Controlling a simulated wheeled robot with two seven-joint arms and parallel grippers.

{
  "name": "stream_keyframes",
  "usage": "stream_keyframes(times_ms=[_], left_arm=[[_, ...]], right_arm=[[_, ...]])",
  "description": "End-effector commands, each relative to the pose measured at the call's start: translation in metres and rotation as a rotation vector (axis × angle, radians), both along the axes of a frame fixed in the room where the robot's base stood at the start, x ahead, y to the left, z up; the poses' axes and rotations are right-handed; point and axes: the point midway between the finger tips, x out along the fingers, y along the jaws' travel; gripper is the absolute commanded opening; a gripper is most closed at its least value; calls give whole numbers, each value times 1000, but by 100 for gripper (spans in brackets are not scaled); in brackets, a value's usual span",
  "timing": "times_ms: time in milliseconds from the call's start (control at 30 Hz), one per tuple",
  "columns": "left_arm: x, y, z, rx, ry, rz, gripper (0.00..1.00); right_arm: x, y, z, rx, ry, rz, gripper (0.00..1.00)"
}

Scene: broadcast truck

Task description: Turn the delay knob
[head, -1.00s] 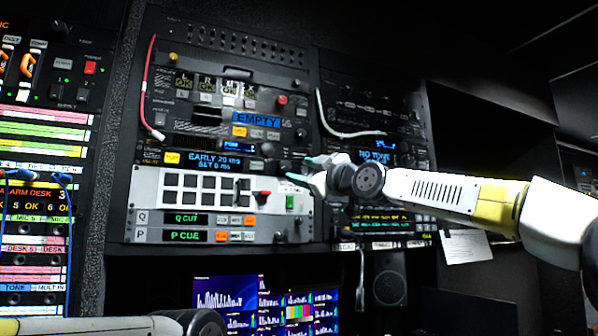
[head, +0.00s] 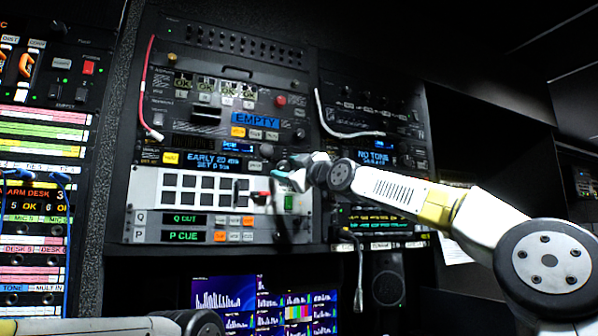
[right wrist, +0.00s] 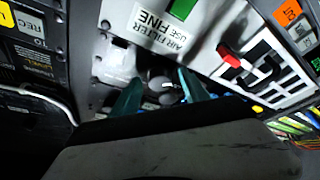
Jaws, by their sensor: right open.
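The delay display (head: 213,163) is a blue-lit strip reading "EARLY 20" with a SET line below, on the middle rack in the head view. My right gripper (head: 282,171) is just right of it, at the panel's right side. In the right wrist view, its two teal fingers (right wrist: 158,80) are open. A dark round knob (right wrist: 161,90) with a pale mark shows between them. I cannot tell whether the fingers touch it. In the head view the gripper hides this knob; a grey knob (head: 266,150) shows just above. My left gripper is out of view.
A white button panel (head: 145,190) with a red lever (head: 260,195) and green switch (head: 290,203) lies just below the gripper. A white cable (head: 335,128) droops across the right rack. Monitors (head: 265,300) stand below.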

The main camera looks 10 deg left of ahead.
Motion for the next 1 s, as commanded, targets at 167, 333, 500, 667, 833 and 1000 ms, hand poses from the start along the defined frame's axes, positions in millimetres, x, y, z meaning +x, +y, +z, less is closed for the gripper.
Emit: stream_keyframes(times_ms=[167,333,500,667,833,1000], left_arm=[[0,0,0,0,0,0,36],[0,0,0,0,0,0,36],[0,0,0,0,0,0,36],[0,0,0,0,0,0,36],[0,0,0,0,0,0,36],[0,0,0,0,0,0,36]], right_arm=[[0,0,0,0,0,0,51],[0,0,0,0,0,0,18],[0,0,0,0,0,0,0],[0,0,0,9,7,0,0],[-1,1,0,51,34,0,0],[-3,2,0,136,91,0,0]])
